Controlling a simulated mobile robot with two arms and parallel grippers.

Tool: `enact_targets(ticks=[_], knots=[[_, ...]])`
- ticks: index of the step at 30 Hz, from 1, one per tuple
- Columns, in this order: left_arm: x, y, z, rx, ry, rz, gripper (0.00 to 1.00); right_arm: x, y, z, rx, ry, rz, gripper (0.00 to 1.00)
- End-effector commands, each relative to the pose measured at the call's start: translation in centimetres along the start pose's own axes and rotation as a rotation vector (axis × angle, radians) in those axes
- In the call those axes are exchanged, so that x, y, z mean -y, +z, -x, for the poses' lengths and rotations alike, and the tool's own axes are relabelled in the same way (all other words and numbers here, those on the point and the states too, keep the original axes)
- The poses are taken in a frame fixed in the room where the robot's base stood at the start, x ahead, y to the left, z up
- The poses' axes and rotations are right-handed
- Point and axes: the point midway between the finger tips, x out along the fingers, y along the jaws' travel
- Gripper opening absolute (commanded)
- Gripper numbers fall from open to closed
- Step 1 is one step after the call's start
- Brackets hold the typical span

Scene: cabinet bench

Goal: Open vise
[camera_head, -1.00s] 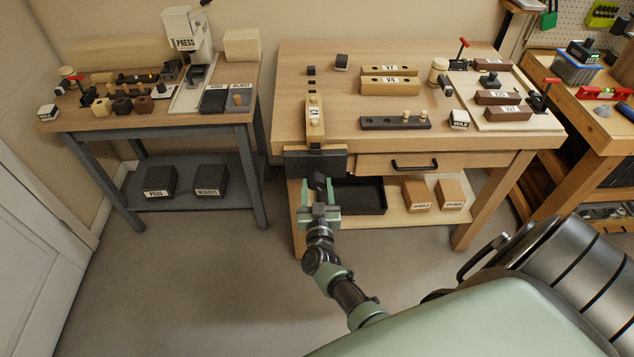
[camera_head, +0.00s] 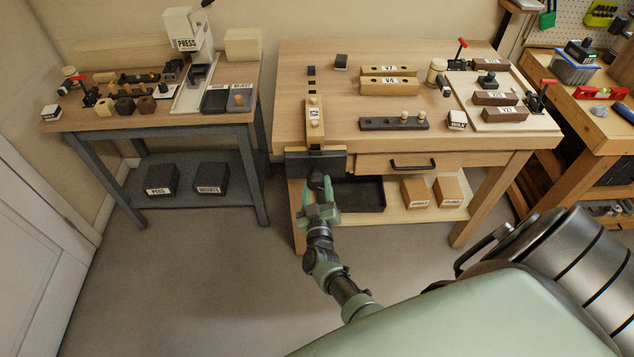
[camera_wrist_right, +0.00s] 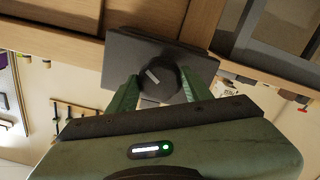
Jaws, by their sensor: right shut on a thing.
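The vise's dark front jaw (camera_head: 302,165) stands at the front left edge of the main workbench. Its round dark handle knob (camera_wrist_right: 158,82) has a pale mark on it and faces me in the right wrist view. My right gripper (camera_head: 318,187) is at the knob below the jaw's middle, tilted in the head view. In the right wrist view its two green fingers (camera_wrist_right: 159,90) lie on either side of the knob, shut on it. A gap between the jaw and the bench cannot be made out. My left gripper is out of view.
A pale labelled wooden piece (camera_head: 314,128) lies on the workbench (camera_head: 340,105) behind the jaw. A drawer with a black handle (camera_head: 413,164) is to the right. A black tray (camera_head: 360,194) and boxes sit on the lower shelf. The floor (camera_head: 215,290) on the left is clear.

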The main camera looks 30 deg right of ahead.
Motion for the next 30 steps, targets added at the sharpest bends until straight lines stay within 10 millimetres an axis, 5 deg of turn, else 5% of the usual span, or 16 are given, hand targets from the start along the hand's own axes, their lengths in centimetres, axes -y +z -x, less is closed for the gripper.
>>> enact_targets(ticks=[15, 30], knots=[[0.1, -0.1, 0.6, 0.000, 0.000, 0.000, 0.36, 0.1, 0.1, 0.1, 0.003, -0.002, 0.105, 0.14], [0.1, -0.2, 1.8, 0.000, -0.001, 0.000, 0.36, 0.1, 0.1, 0.2, 0.002, -0.003, 0.436, 0.14]])
